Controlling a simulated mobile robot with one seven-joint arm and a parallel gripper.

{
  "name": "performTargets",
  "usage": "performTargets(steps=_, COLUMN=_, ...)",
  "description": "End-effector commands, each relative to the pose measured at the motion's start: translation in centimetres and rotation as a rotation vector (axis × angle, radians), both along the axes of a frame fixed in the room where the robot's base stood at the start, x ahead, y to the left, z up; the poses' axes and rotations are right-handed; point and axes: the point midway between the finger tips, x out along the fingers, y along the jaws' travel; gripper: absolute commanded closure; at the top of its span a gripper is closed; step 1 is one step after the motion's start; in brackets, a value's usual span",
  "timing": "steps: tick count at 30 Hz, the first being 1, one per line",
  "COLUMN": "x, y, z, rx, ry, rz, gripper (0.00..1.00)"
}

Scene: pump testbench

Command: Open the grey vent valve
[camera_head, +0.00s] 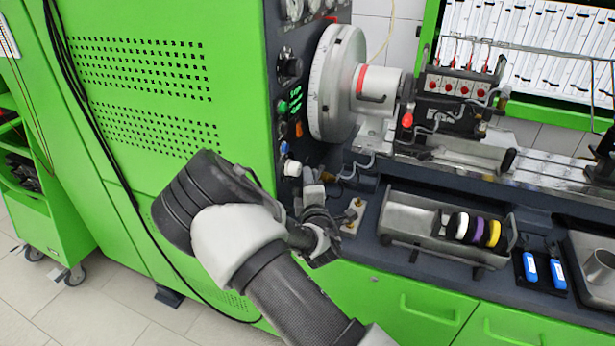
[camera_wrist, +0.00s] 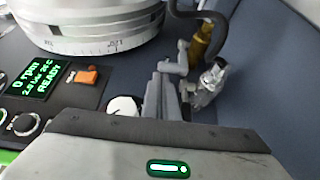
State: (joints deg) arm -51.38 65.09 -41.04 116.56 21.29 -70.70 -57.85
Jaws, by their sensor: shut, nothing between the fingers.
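In the wrist view a grey lever-like part (camera_wrist: 174,66), which looks like the grey vent valve, stands just beyond my fingertips, beside a brass-coloured fitting (camera_wrist: 203,42). A silver fitting (camera_wrist: 213,80) is just to its right. My gripper (camera_wrist: 163,90) is shut and empty, its fingers pointing at the grey part. I cannot tell whether they touch it. In the head view my gripper (camera_head: 312,190) is at the right side of the green cabinet, below the control panel. There the valve is hard to make out among grey parts and my fingers.
A white knob (camera_wrist: 123,105) and an orange switch (camera_wrist: 86,76) are close left of my fingers. The large round graduated drum (camera_head: 336,82) is above. A dark hose (camera_wrist: 225,15) curves over the fittings. A grey tray (camera_head: 404,219) with coloured discs stands to the right.

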Motion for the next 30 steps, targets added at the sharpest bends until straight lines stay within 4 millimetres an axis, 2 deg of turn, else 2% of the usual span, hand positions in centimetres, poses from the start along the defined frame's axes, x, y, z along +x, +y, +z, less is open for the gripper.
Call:
performTargets(steps=17, x=0.3, y=-0.2, z=-0.1, rx=0.0, ry=0.0, rz=-0.001, gripper=1.0)
performTargets(steps=30, x=-0.4, y=-2.1, z=-0.2, rx=0.001, ry=0.0, rz=-0.003, gripper=1.0)
